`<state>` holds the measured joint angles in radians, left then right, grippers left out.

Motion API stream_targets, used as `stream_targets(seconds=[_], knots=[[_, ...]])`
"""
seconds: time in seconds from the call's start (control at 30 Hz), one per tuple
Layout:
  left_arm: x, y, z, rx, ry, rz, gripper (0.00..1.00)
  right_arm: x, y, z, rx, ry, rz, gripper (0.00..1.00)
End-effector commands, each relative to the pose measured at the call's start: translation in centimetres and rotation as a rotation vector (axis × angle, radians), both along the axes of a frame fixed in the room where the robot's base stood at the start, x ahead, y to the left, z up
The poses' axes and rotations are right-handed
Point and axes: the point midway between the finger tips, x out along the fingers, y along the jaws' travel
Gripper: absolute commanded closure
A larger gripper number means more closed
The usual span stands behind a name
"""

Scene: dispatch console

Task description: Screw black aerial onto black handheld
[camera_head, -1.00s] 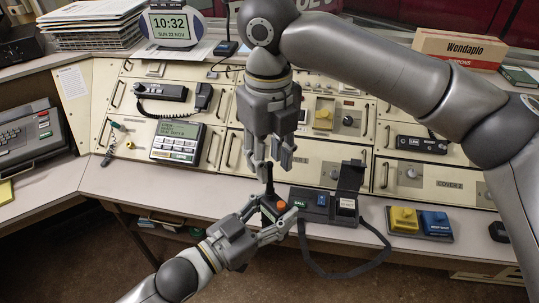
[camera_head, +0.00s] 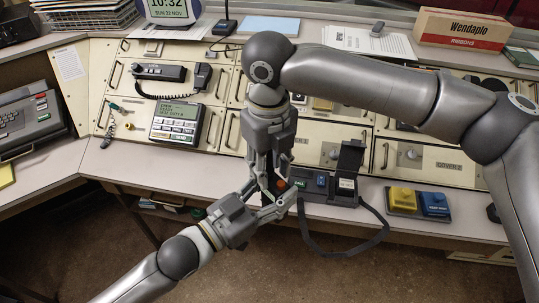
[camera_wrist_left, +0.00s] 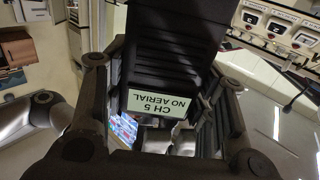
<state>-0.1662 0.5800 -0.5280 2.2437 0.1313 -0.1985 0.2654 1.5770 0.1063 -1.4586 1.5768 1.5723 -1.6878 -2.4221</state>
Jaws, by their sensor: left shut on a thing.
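My left gripper (camera_head: 275,207) is shut on the black handheld (camera_head: 270,196), held upright in front of the console. The handheld has an orange knob (camera_head: 281,186) on top. In the left wrist view, the handheld's ribbed black body (camera_wrist_left: 172,50) fills the space between the fingers, with a label (camera_wrist_left: 157,104) reading "CH 5 NO AERIAL", upside down in that view. My right gripper (camera_head: 268,172) points down directly above the handheld, its fingers close to its top. The black aerial is mostly hidden between these fingers. I cannot tell whether they grip it or whether it is threaded.
Behind the handheld is a black charger unit (camera_head: 318,184) with a raised part and a looping strap (camera_head: 370,238). A yellow and blue pair of blocks (camera_head: 418,200) sits to its right. The floor in front is clear.

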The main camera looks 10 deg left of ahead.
Motion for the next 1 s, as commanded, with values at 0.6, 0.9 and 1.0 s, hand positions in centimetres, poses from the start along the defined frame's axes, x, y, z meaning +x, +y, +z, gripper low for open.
stream_targets(seconds=[0.6, 0.9, 1.0], knots=[[0.0, -0.01, 0.18, -0.002, -0.004, 0.0, 1.0, 0.0, -0.03, -0.04, -0.001, 0.001, 0.0, 1.0], [0.01, 0.0, 0.17, -0.002, -0.004, 0.0, 1.0, -0.06, -0.03, -0.13, 0.0, 0.003, -0.178, 1.0], [0.03, 0.02, 0.17, -0.002, -0.004, 0.0, 1.0, -0.06, -0.02, -0.12, 0.001, 0.002, -0.332, 1.0]])
